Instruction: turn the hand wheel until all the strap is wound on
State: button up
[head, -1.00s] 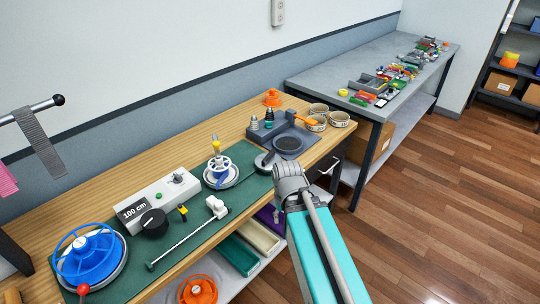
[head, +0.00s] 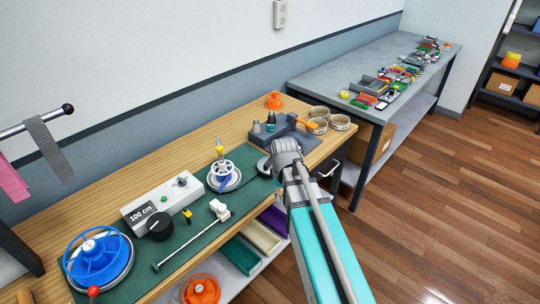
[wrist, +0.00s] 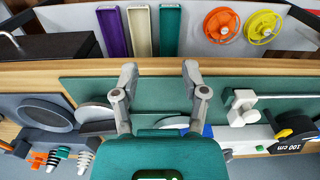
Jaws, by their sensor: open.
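A large blue wheel (head: 97,257) with a red knob (head: 93,291) sits on a round base at the left end of the green mat (head: 195,237). A smaller white wheel (head: 222,170) with a yellow top and a blue strip on it stands mid-mat. I cannot tell how much strap is wound on either. A white box (head: 163,203) reads 100 cm and has a black knob. My gripper (wrist: 160,92) is open and empty above the mat's edge, to the right of the white wheel; its fingertips are hard to make out in the head view.
A rail at the left carries a grey strap (head: 50,150) and a pink strap (head: 13,180). A thin rod (head: 193,239) lies along the mat. A dark device (head: 285,128) and several tape rolls stand beyond my gripper. Below are coloured trays and an orange wheel (head: 201,290).

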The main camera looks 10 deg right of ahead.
jog(key=w+r+n+p, duration=0.5)
jog(key=w+n, duration=0.4)
jog(key=w, duration=0.1)
notch_tip(320, 180, up, 6)
jog(key=n+p, duration=0.5)
jog(key=n, duration=0.6)
send_over(270, 162)
jog(key=w, duration=0.2)
jog(key=shift+w+d+n, duration=0.1)
jog(key=shift+d+n, duration=0.2)
jog(key=shift+f, duration=0.25)
jog(key=shift+d+f+b, duration=0.1)
jog(key=shift+f+b, duration=6.6)
grip_shut()
